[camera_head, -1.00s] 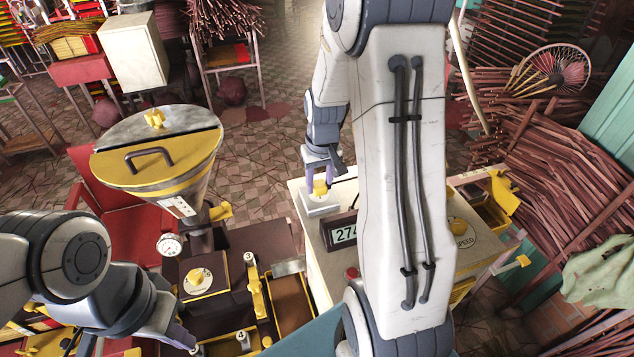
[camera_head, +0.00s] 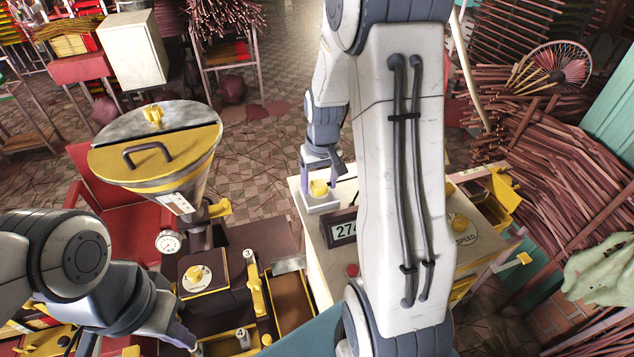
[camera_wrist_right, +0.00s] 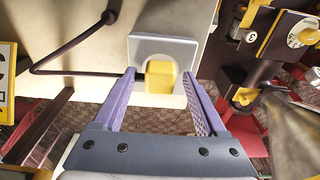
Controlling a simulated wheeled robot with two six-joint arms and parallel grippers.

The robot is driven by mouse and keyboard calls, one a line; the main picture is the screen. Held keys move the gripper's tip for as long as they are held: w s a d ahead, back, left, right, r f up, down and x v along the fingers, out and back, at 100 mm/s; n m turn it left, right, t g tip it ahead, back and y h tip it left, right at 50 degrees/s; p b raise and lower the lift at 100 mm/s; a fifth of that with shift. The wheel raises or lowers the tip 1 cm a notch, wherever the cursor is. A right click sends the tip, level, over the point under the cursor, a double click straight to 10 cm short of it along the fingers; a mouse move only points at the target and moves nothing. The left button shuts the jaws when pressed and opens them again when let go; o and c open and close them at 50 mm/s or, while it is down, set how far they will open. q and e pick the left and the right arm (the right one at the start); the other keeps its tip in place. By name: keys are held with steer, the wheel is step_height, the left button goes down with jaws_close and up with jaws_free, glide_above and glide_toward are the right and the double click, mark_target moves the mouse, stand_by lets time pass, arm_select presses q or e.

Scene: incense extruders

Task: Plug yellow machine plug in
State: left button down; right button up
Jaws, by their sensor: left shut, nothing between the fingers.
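The yellow plug (camera_head: 318,188) sits at a white square socket block (camera_head: 322,206) on the cream machine's top, left of the display. In the right wrist view the yellow plug (camera_wrist_right: 160,77) lies over the round recess of the white block (camera_wrist_right: 163,45); how deep it sits I cannot tell. My right gripper (camera_wrist_right: 159,74) is open, with one purple finger on each side of the plug and visible gaps between. It also shows in the head view (camera_head: 320,178). My left gripper (camera_head: 192,346) is shut and empty at the lower left, by the brown machine.
A dark cord (camera_wrist_right: 80,73) runs along the cream top towards the block. The yellow-lidded hopper machine (camera_head: 160,150) stands at left. Incense bundles (camera_head: 550,190) fill the right.

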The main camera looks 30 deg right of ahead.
steer(key=shift+r, duration=0.1)
steer(key=shift+r, duration=0.35)
steer(key=r, duration=0.2)
steer(key=r+b, duration=0.1)
steer(key=r, duration=0.2)
steer(key=s+r+b, duration=0.1)
steer(key=r, duration=0.2)
steer(key=shift+a+r, duration=0.1)
steer(key=shift+r, duration=0.15)
steer(key=shift+s+r, duration=0.15)
steer(key=shift+r, duration=0.4)
steer(key=shift+a, duration=0.1)
